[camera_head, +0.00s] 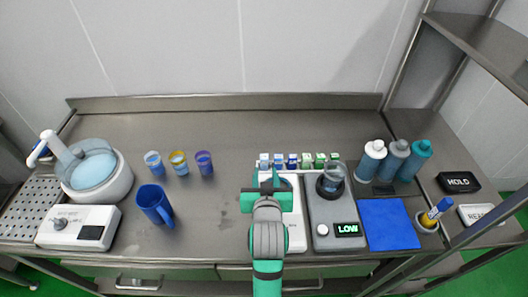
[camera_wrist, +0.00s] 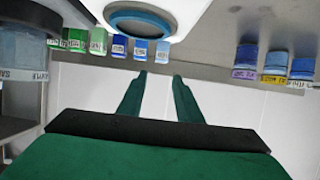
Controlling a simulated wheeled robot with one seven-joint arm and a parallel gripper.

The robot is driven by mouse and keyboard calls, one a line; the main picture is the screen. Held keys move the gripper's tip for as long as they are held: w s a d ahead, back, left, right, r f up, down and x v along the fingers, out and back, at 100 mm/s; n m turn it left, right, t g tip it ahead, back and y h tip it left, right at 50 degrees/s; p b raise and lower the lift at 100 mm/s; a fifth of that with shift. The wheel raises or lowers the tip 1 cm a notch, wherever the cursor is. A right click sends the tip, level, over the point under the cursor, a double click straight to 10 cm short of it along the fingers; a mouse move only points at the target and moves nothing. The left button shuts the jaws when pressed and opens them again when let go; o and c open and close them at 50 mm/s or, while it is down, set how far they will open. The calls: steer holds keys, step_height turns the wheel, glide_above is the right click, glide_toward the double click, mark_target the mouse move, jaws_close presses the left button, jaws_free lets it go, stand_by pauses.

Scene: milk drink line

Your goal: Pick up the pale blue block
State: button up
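The pale blue block (camera_head: 264,160) is at the left end of a row of small labelled blocks at the back of the counter. In the wrist view the pale blue block (camera_wrist: 162,51) is at the right end of the row, beyond my fingertips and roughly in line with the gap between them. My gripper (camera_head: 266,180) is in front of the row's left end, over the back of a white device. In the wrist view my gripper (camera_wrist: 160,76) has its two green fingers apart, with nothing between them.
A blue block (camera_head: 278,160) stands close beside the pale one, with green blocks (camera_head: 320,160) further right. A grey device with a jar (camera_head: 331,182) stands right of my gripper. Small cups (camera_head: 178,163) and a blue mug (camera_head: 154,203) stand left, with clear counter between.

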glide_toward(264, 156)
steer(key=shift+x, duration=4.05)
steer(key=shift+c, duration=0.3)
jaws_close()
